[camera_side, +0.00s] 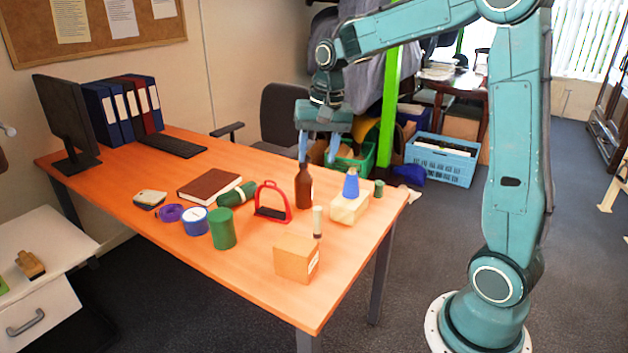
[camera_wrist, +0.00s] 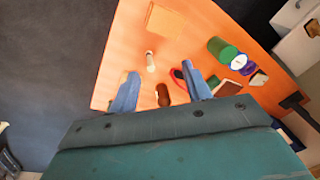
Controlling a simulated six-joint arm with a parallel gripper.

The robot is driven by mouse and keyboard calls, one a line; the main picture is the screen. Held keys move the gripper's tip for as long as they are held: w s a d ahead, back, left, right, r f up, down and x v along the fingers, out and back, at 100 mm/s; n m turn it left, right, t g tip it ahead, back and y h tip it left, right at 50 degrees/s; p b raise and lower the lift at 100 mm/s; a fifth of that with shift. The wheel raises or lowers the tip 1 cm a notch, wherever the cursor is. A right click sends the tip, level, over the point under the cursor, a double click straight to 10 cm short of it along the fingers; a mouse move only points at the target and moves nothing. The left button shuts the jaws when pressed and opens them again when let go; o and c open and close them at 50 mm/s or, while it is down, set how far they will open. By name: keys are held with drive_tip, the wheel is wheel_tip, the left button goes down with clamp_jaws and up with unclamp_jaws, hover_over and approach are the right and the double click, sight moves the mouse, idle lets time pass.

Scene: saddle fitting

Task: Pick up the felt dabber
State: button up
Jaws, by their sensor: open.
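A slim upright cream cylinder with a dark lower end, which looks like the felt dabber (camera_side: 317,222), stands on the orange table between the brown bottle and a wooden block. In the wrist view the dabber (camera_wrist: 150,62) shows just beyond the fingertips, slightly left of midway between them. My gripper (camera_side: 319,152) is open and empty, high above the table and over the brown bottle in the side view. Its two blue fingers (camera_wrist: 161,75) point at the table in the wrist view. Nothing touches them.
Near the dabber are a brown bottle (camera_side: 304,188), a red stirrup (camera_side: 271,203), a wooden block (camera_side: 296,259) and a pale block (camera_side: 348,207) with a blue piece on it. A green cylinder (camera_side: 222,229) stands left. The table's front right corner is clear.

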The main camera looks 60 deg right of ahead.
drive_tip(key=w+d+f+m+g, duration=0.1)
drive_tip(key=w+d+f+m, duration=0.2)
drive_tip(key=d+f, duration=0.3)
drive_tip(key=w+d+f+m+g+y, duration=0.1)
drive_tip(key=w+d+f+m, duration=0.2)
drive_tip(key=d+f, duration=0.4)
wheel_tip(320, 180, down, 2)
drive_tip(key=shift+w+f, duration=0.15)
drive_tip(key=shift+w, duration=0.35)
drive_tip(key=shift+f, duration=0.1)
hover_over(317, 233)
drive_tip(key=d, duration=0.2)
drive_tip(key=shift+w+a+f, duration=0.1)
drive_tip(key=shift+a+f, duration=0.05)
drive_tip(key=shift+f, duration=1.95)
drive_tip(key=shift+w+a+f, duration=0.1)
drive_tip(key=shift+f, duration=2)
drive_tip(key=shift+a+f, duration=0.2)
drive_tip(key=shift+f, duration=1.1)
drive_tip(key=shift+a+f, duration=0.15)
drive_tip(key=shift+f, duration=1.15)
clamp_jaws()
